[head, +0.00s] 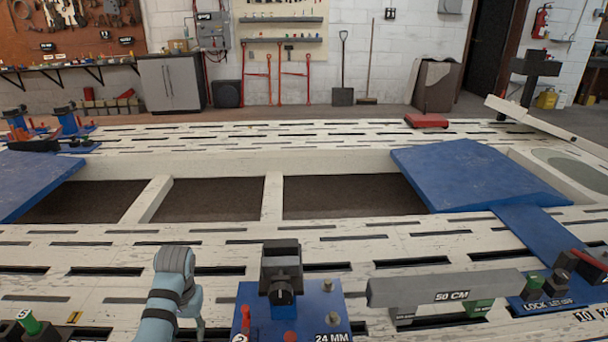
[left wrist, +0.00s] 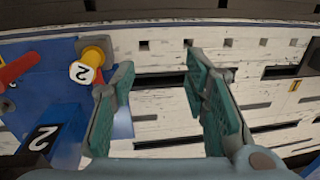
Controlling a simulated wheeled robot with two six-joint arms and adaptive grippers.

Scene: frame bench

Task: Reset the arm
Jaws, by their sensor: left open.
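My left arm (head: 172,285) rises from the bottom edge left of centre in the head view and bends over at the top, its end hanging down over the bench. In the left wrist view my left gripper (left wrist: 160,75) has its two teal fingers wide apart, with only bare slotted bench between them. A yellow knob (left wrist: 97,52) tagged 2 is just left of the left finger, on a blue fixture (left wrist: 60,80). My right gripper is in neither view.
A blue 24 MM fixture (head: 328,300) with a black clamp (head: 281,270) stands right of my arm. A grey 50 CM bar (head: 400,290) lies farther right. Blue plates (head: 470,172) cover parts of the white slotted bench (head: 120,235). A red handle (left wrist: 17,69) sits by the yellow knob.

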